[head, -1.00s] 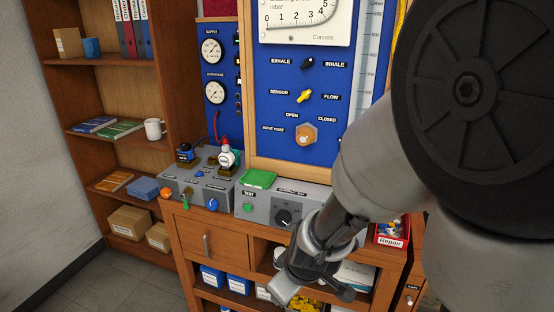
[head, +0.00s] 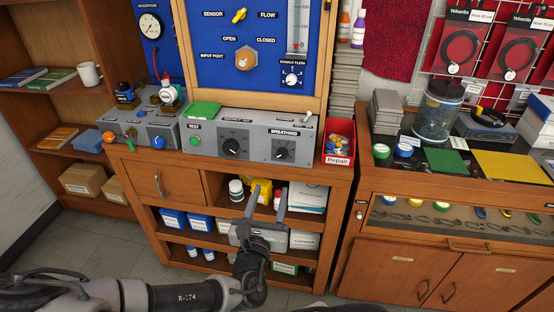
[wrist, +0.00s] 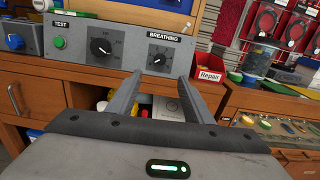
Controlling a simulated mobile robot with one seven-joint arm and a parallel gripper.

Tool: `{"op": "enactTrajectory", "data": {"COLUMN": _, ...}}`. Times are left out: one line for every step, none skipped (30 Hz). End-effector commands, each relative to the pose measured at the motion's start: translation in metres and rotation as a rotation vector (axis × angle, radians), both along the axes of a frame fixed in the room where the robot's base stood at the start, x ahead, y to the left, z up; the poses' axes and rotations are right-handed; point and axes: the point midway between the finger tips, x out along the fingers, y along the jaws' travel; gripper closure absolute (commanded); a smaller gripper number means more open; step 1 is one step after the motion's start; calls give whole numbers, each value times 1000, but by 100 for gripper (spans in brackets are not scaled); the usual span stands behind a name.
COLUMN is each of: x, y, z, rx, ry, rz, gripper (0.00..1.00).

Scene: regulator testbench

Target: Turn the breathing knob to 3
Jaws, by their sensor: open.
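The breathing knob (head: 281,153) is a black dial with a pale pointer on the right half of the grey control box (head: 262,145), under the label BREATHING. The numbers around it are too small to read. In the wrist view the breathing knob (wrist: 156,62) shows ahead of the fingers, a little above the gap between them. My gripper (head: 265,202) is open and empty, in front of the cabinet shelves, below the knob and apart from it. In the wrist view both fingers of my gripper (wrist: 162,85) point toward the box.
A second black knob (head: 231,147) and a green TEST button (head: 195,141) sit left on the box. A red Repair bin (head: 339,144) stands just right of it. A green item (head: 203,110) lies on top. Shelves below hold bottles and boxes.

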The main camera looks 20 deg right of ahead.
Motion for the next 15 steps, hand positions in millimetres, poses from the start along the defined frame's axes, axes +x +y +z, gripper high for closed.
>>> {"op": "enactTrajectory", "data": {"x": 4, "y": -3, "z": -5, "rx": 2, "ry": -3, "rz": -3, "gripper": 54}}
{"op": "enactTrajectory", "data": {"x": 6, "y": -5, "z": -6, "rx": 4, "ry": -3, "rz": -4, "gripper": 54}}
{"op": "enactTrajectory", "data": {"x": 11, "y": -8, "z": -7, "rx": 6, "ry": -3, "rz": -5, "gripper": 54}}
{"op": "enactTrajectory", "data": {"x": 14, "y": -11, "z": -8, "rx": 5, "ry": -3, "rz": -6, "gripper": 54}}
{"op": "enactTrajectory", "data": {"x": 17, "y": -14, "z": -9, "rx": 7, "ry": -5, "rz": -7, "gripper": 54}}
{"op": "enactTrajectory", "data": {"x": 23, "y": -19, "z": -9, "rx": 7, "ry": -4, "rz": -8, "gripper": 54}}
{"op": "enactTrajectory", "data": {"x": 29, "y": -22, "z": -9, "rx": 10, "ry": -5, "rz": -8, "gripper": 54}}
{"op": "enactTrajectory", "data": {"x": 35, "y": -26, "z": -10, "rx": 10, "ry": -5, "rz": -9, "gripper": 54}}
{"op": "enactTrajectory", "data": {"x": 42, "y": -31, "z": -9, "rx": 10, "ry": -5, "rz": -9, "gripper": 54}}
{"op": "enactTrajectory", "data": {"x": 47, "y": -36, "z": -7, "rx": 7, "ry": -5, "rz": -10, "gripper": 54}}
{"op": "enactTrajectory", "data": {"x": 53, "y": -39, "z": -2, "rx": 8, "ry": -2, "rz": -8, "gripper": 54}}
{"op": "enactTrajectory", "data": {"x": 61, "y": -44, "z": -1, "rx": 7, "ry": -2, "rz": -8, "gripper": 54}}
{"op": "enactTrajectory", "data": {"x": 66, "y": -48, "z": -1, "rx": 7, "ry": -2, "rz": -8, "gripper": 54}}
{"op": "enactTrajectory", "data": {"x": 71, "y": -52, "z": -1, "rx": 7, "ry": -2, "rz": -8, "gripper": 54}}
{"op": "enactTrajectory", "data": {"x": 79, "y": -56, "z": -1, "rx": 8, "ry": -3, "rz": -7, "gripper": 54}}
